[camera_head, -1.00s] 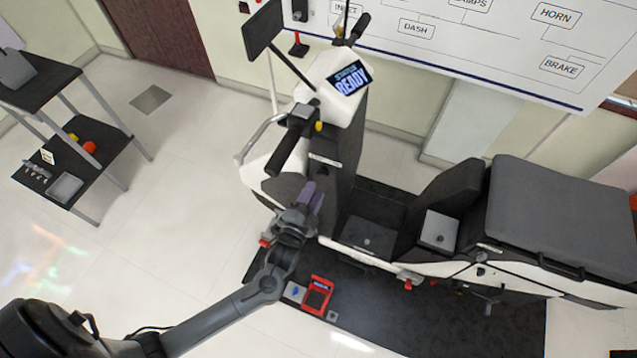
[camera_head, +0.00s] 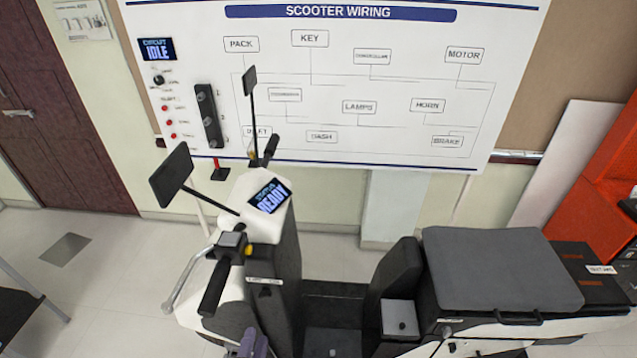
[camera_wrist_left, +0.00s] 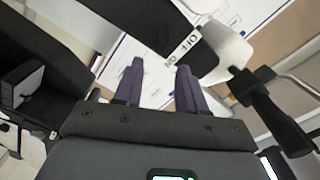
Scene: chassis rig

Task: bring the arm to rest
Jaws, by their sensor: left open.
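My left gripper (camera_head: 254,344) shows only in part at the bottom edge of the head view, in front of the lower body of the scooter (camera_head: 275,265). In the left wrist view its two purple fingers (camera_wrist_left: 158,75) stand apart with nothing between them. A dark part with an OFF/ON label (camera_wrist_left: 182,48) lies beyond the fingertips, and I cannot tell how far off it is. The rest of my left arm is out of the head view. My right gripper is in neither view.
The scooter's handlebar grip (camera_head: 216,288) and mirror (camera_head: 171,176) stick out above my left gripper. The grey seat (camera_head: 495,270) is at right. A wiring board (camera_head: 340,85) hangs behind. Open floor (camera_head: 120,260) lies at left.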

